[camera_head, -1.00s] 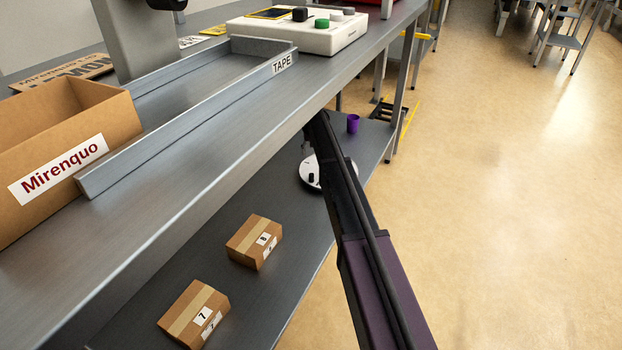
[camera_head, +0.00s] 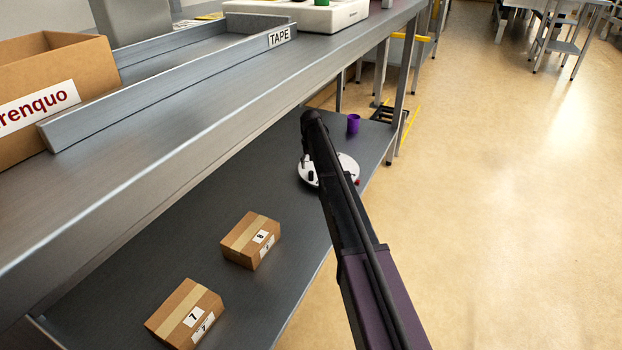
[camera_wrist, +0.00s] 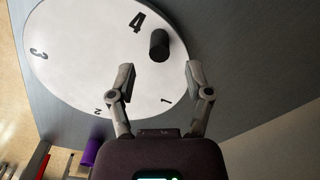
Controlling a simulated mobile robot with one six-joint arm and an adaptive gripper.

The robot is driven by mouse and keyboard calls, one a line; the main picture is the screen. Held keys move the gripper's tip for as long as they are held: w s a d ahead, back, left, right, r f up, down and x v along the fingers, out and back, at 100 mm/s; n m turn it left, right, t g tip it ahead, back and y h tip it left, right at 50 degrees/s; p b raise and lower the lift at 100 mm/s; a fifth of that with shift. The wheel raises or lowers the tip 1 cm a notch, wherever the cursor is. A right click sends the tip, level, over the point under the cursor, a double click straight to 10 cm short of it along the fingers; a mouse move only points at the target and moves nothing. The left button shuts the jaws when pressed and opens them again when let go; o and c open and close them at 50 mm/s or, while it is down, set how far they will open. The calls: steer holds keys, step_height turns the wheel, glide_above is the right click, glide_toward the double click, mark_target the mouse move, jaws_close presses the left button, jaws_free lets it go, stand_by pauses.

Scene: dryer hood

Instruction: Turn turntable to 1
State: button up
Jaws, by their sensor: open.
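The turntable is a round white disc (camera_wrist: 85,55) with black numbers; it lies on the lower shelf and also shows in the head view (camera_head: 347,168), partly hidden by my arm. In the wrist view the 4 is at the top, the 3 at the left, the 2 at the lower left and the 1 at the lower right. A black upright peg (camera_wrist: 158,45) stands on the disc near the 4 and 1. My gripper (camera_wrist: 158,78) is open and empty, its fingers pointing toward the peg, which lies just beyond the fingertips and between their lines. Contact is not visible.
The grey lower shelf (camera_head: 190,248) bears two cardboard boxes, marked 8 (camera_head: 251,241) and 7 (camera_head: 186,314). A purple cup (camera_head: 353,123) stands behind the turntable. The upper shelf (camera_head: 200,128) overhangs from the left. The floor to the right is clear.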

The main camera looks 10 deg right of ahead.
mark_target(312, 172)
steer(key=shift+f+b, duration=1.85)
steer(key=shift+f, duration=0.25)
steer(key=shift+d, duration=0.1)
jaws_close()
